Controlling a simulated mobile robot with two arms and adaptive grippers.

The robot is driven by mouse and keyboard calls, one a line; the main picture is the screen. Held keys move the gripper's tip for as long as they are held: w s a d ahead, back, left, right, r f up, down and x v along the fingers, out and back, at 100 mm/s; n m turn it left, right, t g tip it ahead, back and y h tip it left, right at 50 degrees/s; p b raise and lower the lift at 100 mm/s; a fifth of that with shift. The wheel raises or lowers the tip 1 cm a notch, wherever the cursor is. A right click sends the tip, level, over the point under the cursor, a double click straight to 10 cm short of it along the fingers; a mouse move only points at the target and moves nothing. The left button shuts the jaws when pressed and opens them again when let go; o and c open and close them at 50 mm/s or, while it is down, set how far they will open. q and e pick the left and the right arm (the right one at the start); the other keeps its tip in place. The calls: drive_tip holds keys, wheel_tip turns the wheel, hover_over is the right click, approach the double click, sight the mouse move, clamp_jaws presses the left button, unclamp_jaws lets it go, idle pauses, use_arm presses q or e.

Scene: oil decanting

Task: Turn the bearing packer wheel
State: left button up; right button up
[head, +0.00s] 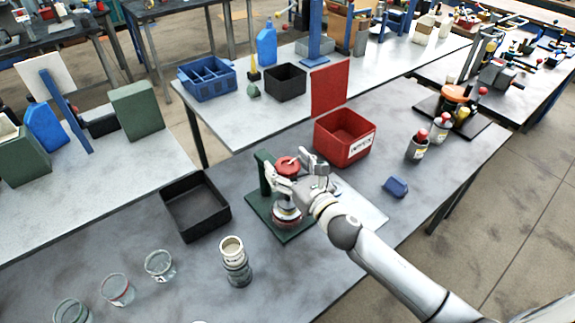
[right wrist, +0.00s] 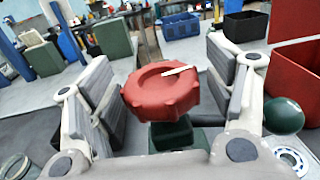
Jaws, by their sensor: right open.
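The bearing packer (head: 270,215) stands on the grey table, with a dark green base and upright. Its red lobed wheel (head: 287,164) sits on top. In the right wrist view the wheel (right wrist: 162,92) lies between the two finger pads, with a pale mark on its upper face. My right gripper (head: 297,174) is open around the wheel, and gaps show on both sides between pads and rim. The lower part of the packer is partly hidden by my right gripper. My left gripper is not in view.
A black tray (head: 196,229) stands left of the packer and a red open bin (head: 345,150) behind it. A stacked pale container (head: 235,262) and several glass jars (head: 118,289) stand at the front left. A blue block (head: 396,187) lies to the right.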

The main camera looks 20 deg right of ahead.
drive_tip(key=shift+s+d+f, duration=0.1)
drive_tip(key=shift+s+d, duration=0.05)
drive_tip(key=shift+s, duration=0.45)
drive_tip(key=v, duration=1.1)
drive_tip(key=shift+w, duration=0.15)
